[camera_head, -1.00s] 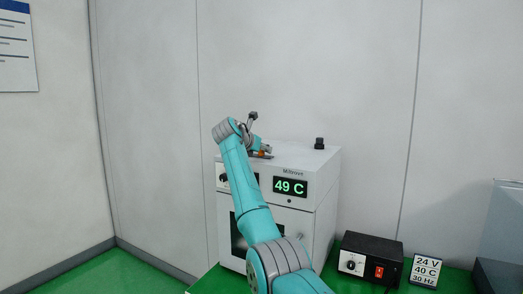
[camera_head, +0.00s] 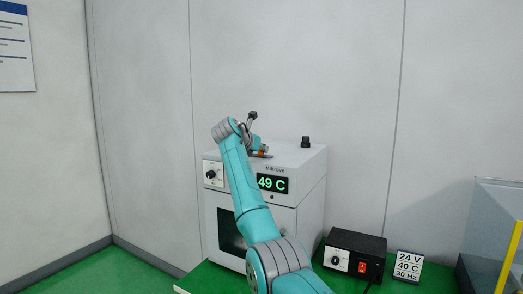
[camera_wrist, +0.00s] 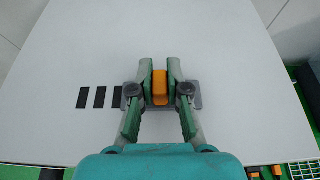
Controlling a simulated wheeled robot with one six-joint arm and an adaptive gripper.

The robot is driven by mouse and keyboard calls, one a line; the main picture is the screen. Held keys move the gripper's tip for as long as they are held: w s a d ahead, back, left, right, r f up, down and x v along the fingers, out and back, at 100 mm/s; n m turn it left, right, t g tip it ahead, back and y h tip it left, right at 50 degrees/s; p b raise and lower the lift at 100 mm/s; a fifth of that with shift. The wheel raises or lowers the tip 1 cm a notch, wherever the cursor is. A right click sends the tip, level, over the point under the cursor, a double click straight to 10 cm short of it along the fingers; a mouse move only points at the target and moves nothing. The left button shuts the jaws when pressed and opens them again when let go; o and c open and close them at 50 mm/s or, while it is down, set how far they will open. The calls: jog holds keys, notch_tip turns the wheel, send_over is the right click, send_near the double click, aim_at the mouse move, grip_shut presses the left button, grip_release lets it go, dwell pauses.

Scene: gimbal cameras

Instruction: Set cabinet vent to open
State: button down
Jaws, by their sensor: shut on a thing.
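The white cabinet (camera_head: 312,185) stands on the green bench, with a display reading 49 C (camera_head: 272,184). In the wrist view, the cabinet's white top (camera_wrist: 220,50) carries dark vent slots (camera_wrist: 100,98) and a grey slide plate (camera_wrist: 197,102). An orange slider knob (camera_wrist: 160,88) stands on the plate. My gripper (camera_wrist: 160,85) is shut on the orange knob, one finger on each side. The plate lies to the right of the visible slots and any slots under it are hidden. In the head view, my gripper (camera_head: 259,152) is over the cabinet top.
A black knob-like piece (camera_head: 305,142) stands on the cabinet top at the right. A dial (camera_head: 211,175) is on the cabinet front. A black power box (camera_head: 354,253) and a sign reading 24 V, 40 C, 30 Hz (camera_head: 408,266) are to the right.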

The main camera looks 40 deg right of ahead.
jog(key=c, duration=1.1)
grip_release()
jog(key=shift+s+d, duration=0.1)
jog(key=shift+s, duration=0.1)
jog(key=v, duration=1.2)
